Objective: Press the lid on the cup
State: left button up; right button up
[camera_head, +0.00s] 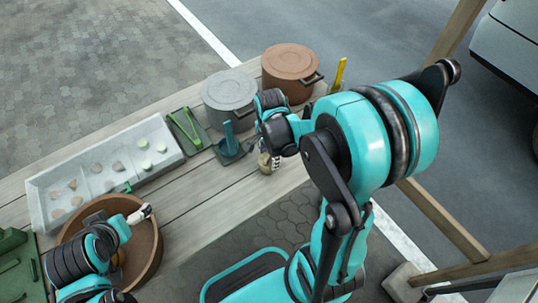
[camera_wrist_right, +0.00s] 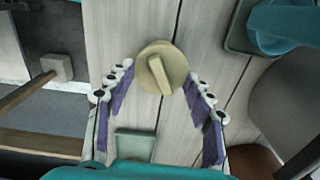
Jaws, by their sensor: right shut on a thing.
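A round beige lid (camera_wrist_right: 161,67) with a raised ridge across its top lies between the fingertips of my right gripper (camera_wrist_right: 159,78) in the right wrist view. The gripper is shut on it. In the head view my right gripper (camera_head: 272,163) is low at the table's near edge, with a small beige piece (camera_head: 264,160) showing beside its fingers. The cup cannot be told apart; the lid or my arm may hide it. My left gripper (camera_head: 139,214) is over the brown clay bowl (camera_head: 152,255), and its jaw opening is unclear.
On the table, a grey pot (camera_head: 229,95) and a brown pot (camera_head: 290,65) stand behind my right gripper. A teal tool on a base (camera_head: 229,148) is to its left. A pale tray (camera_head: 60,178) holds several small pieces. A greenish square object (camera_wrist_right: 135,146) shows in the wrist view.

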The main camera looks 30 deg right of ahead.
jog(key=shift+f+b, duration=0.45)
jog(key=shift+f, duration=0.05)
dwell(0.8)
jog(key=o, duration=1.3)
jog(key=shift+r, duration=0.1)
jog(key=shift+r+p, duration=2.5)
jog(key=shift+r, duration=0.5)
grip_shut()
